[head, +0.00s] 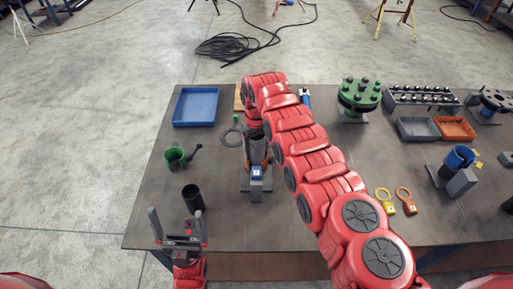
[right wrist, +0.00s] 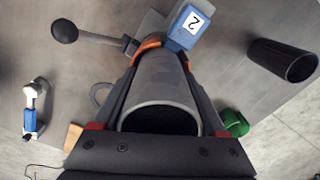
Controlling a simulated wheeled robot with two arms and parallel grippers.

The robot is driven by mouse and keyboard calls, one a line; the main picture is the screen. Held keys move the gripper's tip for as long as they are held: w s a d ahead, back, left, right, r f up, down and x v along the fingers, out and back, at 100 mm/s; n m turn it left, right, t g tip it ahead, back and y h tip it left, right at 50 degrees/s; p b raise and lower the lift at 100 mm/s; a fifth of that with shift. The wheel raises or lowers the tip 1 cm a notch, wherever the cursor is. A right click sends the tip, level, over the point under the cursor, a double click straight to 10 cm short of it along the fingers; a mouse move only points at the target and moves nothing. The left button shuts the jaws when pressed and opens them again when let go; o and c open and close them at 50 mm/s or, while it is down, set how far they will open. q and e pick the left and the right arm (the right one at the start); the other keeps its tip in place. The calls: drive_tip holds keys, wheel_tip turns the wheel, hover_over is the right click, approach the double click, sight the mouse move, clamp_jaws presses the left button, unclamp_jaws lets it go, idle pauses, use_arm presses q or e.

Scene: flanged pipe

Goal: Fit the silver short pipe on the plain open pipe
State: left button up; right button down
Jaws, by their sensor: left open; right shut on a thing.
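The silver short pipe (right wrist: 160,85) is between the fingers of my right gripper (right wrist: 160,62), its near open mouth facing the wrist camera. An orange ring (right wrist: 152,43) shows at the pipe's far end, beside a blue tag marked 2 (right wrist: 187,22). In the head view, my right gripper (head: 256,148) points down over a grey stand (head: 256,186) with a blue tag, and the arm mostly hides the silver pipe. The pipe under it is hidden, so I cannot tell whether the two touch. My left gripper (head: 178,228) is open and empty at the table's front left.
A blue tray (head: 195,107) lies at the back left. A green flange (head: 359,97) and a blue pipe (head: 459,157) stand to the right. The front left tabletop is mostly clear.

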unclamp_jaws()
wheel_tip(320, 180, up, 11)
drive_tip(key=b, duration=0.3)
drive_tip(key=shift+a, duration=0.15)
wheel_tip(320, 180, up, 5)
drive_tip(key=p, duration=0.4)
drive_tip(key=shift+r, duration=0.2)
wheel_tip(320, 180, up, 10)
drive_tip(key=p, duration=0.9)
drive_tip(key=shift+p, duration=0.3)
drive_tip(key=shift+f, duration=0.1)
